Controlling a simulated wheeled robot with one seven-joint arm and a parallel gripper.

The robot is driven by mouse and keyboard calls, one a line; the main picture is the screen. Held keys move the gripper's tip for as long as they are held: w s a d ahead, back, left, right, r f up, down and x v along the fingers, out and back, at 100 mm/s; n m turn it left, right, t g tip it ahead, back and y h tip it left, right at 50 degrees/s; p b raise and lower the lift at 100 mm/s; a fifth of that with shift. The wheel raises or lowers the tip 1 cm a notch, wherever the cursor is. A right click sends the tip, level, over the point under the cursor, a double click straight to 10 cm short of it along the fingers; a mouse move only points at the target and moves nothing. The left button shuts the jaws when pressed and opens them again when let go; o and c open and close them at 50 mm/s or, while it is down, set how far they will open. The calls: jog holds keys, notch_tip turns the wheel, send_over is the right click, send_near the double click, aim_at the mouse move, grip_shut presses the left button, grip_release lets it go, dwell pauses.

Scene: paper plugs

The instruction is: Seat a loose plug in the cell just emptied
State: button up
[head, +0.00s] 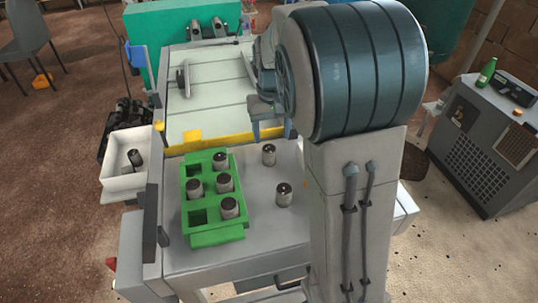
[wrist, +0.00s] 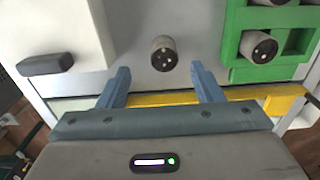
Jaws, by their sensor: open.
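A green tray (head: 222,236) on the bench has two columns of square cells. Several dark-topped metal plugs sit in it. Its back-left cell (head: 194,170) and front-left cell (head: 198,216) are empty. Two loose plugs stand upright right of the tray: a back one (head: 268,155) and a front one (head: 284,195). My gripper (head: 272,131) is open and empty, just behind and above the back loose plug. In the wrist view, a loose plug (wrist: 163,54) stands just beyond and between the open fingertips (wrist: 160,68). The tray's edge (wrist: 240,73) shows at the upper right.
A white bin (head: 120,178) at the bench's left holds one dark plug (head: 134,158). A yellow strip (head: 191,136) and pale panel (head: 205,105) lie behind the tray. The grey bench top (head: 255,240) is clear in front. My arm hides the bench's right part.

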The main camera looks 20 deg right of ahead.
aim_at(269, 148)
jog(key=shift+w+a+f+p, duration=0.15)
jog(key=shift+w+f, duration=0.05)
jog(key=shift+f, duration=1.15)
jog(key=shift+w+a+f+p, duration=0.1)
jog(key=shift+w+f+p, duration=0.05)
jog(key=shift+f, duration=1.2)
jog(key=c, duration=1.1)
